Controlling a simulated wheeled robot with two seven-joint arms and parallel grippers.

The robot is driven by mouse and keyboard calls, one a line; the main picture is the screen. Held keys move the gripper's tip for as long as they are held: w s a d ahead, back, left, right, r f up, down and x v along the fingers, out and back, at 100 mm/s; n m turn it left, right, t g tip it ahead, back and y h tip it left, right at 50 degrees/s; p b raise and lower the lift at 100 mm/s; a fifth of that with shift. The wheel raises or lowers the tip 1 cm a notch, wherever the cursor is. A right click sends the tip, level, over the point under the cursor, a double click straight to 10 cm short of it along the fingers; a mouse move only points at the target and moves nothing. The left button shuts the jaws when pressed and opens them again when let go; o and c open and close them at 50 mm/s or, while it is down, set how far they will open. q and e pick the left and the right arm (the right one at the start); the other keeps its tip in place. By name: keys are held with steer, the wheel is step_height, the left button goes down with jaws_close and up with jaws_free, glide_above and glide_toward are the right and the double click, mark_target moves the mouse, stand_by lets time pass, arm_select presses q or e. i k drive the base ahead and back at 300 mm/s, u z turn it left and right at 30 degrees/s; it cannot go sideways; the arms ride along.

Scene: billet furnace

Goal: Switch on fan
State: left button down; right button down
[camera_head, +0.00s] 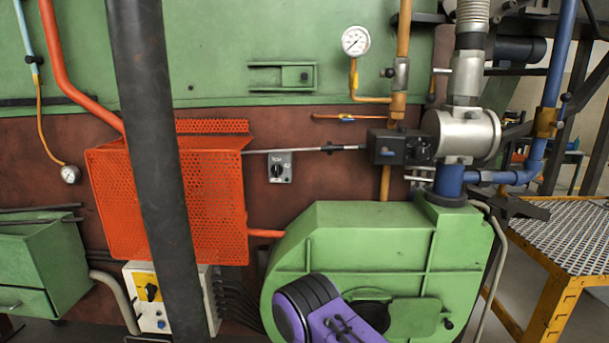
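A green blower-like housing (345,237), which looks like the fan, stands at the lower middle. A small grey plate with a black rotary knob (277,170) is on the brown wall above it. A white control box (143,315) at the lower left carries a black knob on a yellow plate (151,292) and a blue button (161,324). A dark vertical pipe partly hides this box. I cannot tell which control belongs to the fan, and the knob markings are too small to read. I see neither gripper's fingers.
A red perforated guard (214,200) juts out behind the dark pipe (160,170). A purple-and-black part covers the housing's lower front; I cannot tell whether it is mine. A green box (40,265) stands left, a yellow-framed grating platform (565,235) right.

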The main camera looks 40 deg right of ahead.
mark_target(277, 169)
steer(key=z, duration=0.4)
steer(key=i, duration=0.55)
steer(key=z, duration=0.4)
